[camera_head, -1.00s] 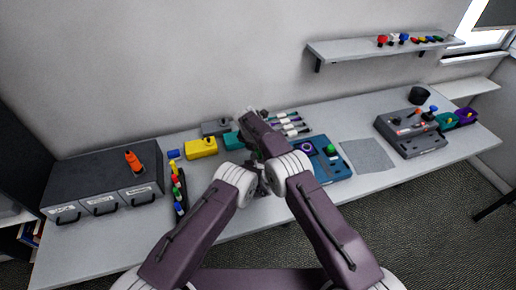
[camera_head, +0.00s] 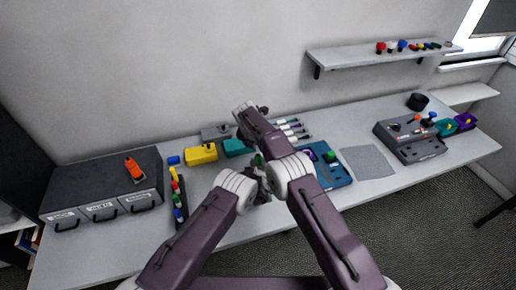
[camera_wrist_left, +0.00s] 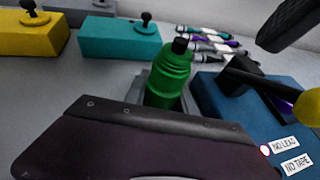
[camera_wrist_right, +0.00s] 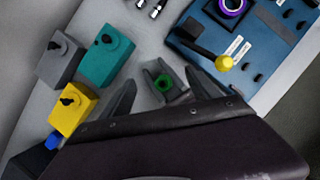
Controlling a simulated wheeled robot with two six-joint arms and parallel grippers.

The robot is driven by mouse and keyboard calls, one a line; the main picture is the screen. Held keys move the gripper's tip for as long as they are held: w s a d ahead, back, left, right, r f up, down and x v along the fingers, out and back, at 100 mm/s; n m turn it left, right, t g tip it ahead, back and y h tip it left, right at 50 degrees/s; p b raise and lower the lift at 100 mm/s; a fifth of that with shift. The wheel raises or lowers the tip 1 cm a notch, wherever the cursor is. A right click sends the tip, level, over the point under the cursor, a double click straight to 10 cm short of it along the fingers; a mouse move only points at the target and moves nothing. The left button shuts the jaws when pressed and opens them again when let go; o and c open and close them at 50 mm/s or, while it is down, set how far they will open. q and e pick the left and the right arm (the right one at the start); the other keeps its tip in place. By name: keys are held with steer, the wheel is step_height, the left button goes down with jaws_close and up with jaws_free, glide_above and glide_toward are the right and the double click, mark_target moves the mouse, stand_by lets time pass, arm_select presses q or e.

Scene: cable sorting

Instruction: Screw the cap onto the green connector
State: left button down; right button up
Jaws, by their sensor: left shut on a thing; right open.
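The green connector (camera_wrist_left: 168,75) stands upright in the left wrist view, ribbed and bottle-shaped, with a dark stub on top. My left gripper (camera_wrist_right: 158,88) is shut on it. In the head view my arms mostly hide the connector (camera_head: 259,158). A green knob-like piece (camera_head: 331,155) sits on the blue board; I cannot tell whether it is the cap.
The blue board (camera_head: 335,178) has a lever with a yellow ball (camera_wrist_right: 224,63). Yellow (camera_head: 201,154) and teal (camera_head: 236,148) blocks stand behind the left gripper. A drawer unit (camera_head: 80,185) is at left, a grey device (camera_head: 410,140) at right. The grey mat (camera_head: 368,161) is clear.

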steer(key=shift+r, duration=0.1)
steer(key=v, duration=1.1)
steer(key=shift+s+r, duration=0.2)
steer(key=shift+r, duration=0.2)
arm_select(q)
steer(key=c, duration=0.9)
jaws_free()
steer(key=shift+c, duration=0.2)
steer(key=v, duration=0.9)
arm_select(e)
steer(key=shift+f, duration=0.25)
